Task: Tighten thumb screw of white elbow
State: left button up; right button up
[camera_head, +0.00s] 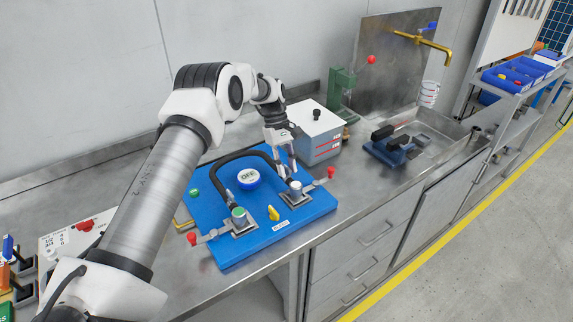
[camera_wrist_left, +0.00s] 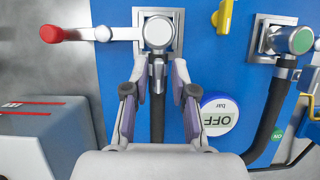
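The white-capped elbow (camera_head: 296,188) sits on a square plate at the near right of the blue board (camera_head: 325,203). In the left wrist view the elbow (camera_wrist_left: 158,32) is at top centre, with a black hose (camera_wrist_left: 157,112) running down from it. Its thumb screw cannot be told apart clearly. My left gripper (camera_head: 285,164) is just above and behind the elbow. In the left wrist view my left gripper (camera_wrist_left: 160,72) is open, one finger on each side of the hose end just below the elbow; contact cannot be told. My right gripper is not in view.
A green-capped elbow (camera_head: 239,214), a gauge reading OFF (camera_head: 248,177) and a yellow handle (camera_head: 273,213) share the board. A red-tipped lever (camera_head: 331,172) extends right of the white elbow. A grey box (camera_head: 318,135) stands close behind.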

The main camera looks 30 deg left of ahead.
pick_arm(q)
jog(key=shift+r, duration=0.1)
jog(key=v, duration=1.2)
